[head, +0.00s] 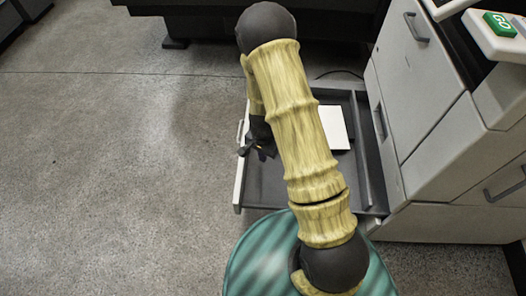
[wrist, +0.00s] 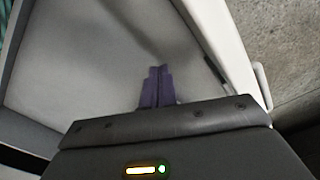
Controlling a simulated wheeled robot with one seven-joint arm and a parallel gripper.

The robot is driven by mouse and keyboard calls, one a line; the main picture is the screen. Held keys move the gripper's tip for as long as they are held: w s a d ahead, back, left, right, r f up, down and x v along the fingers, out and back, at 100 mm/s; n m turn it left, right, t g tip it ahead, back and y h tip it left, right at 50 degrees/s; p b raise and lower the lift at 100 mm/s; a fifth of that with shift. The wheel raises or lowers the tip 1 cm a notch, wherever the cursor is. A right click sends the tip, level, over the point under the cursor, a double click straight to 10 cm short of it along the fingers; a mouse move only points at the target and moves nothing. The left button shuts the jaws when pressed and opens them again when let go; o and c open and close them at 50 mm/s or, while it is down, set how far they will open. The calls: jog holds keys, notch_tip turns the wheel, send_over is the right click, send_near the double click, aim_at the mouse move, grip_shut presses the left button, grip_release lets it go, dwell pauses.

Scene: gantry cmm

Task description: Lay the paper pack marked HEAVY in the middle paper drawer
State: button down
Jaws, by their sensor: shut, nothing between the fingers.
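In the head view a grey-floored drawer (head: 265,187) stands pulled out from the white cabinet. I cannot tell from its position whether it is the middle one. A flat white paper pack (head: 335,127) lies in it, partly hidden behind my arm; no marking on it is legible. My gripper (head: 262,154) is low at the drawer's left side, close to its white front panel (head: 240,170). In the wrist view the purple fingers (wrist: 158,88) are shut together and empty, over the bare drawer floor (wrist: 95,70), with the front panel to their right.
The white cabinet (head: 430,135) with other closed drawers and handles stands at the right. A green GO button (head: 500,24) is at the upper right. A dark machine base (head: 205,25) lies behind. The concrete floor (head: 110,150) at the left is clear.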

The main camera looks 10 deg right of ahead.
notch_tip(320, 180, down, 2)
jog(key=shift+f+b, duration=0.25)
jog(key=shift+b, duration=0.15)
jog(key=shift+w+d+r+b, duration=0.15)
jog(key=shift+w+d+b, duration=0.55)
jog(key=shift+w+d, duration=0.55)
jog(key=shift+w+d+r, duration=0.15)
jog(key=shift+w+d, duration=0.05)
jog(key=shift+w+d+r+p, duration=0.1)
jog(key=shift+w+d+p, duration=0.2)
jog(key=shift+d+p, duration=0.1)
jog(key=w+d+p, duration=0.2)
jog(key=w+d, duration=0.1)
jog(key=shift+p, duration=0.3)
jog(key=shift+w+d, duration=0.2)
jog(key=shift+w, duration=0.1)
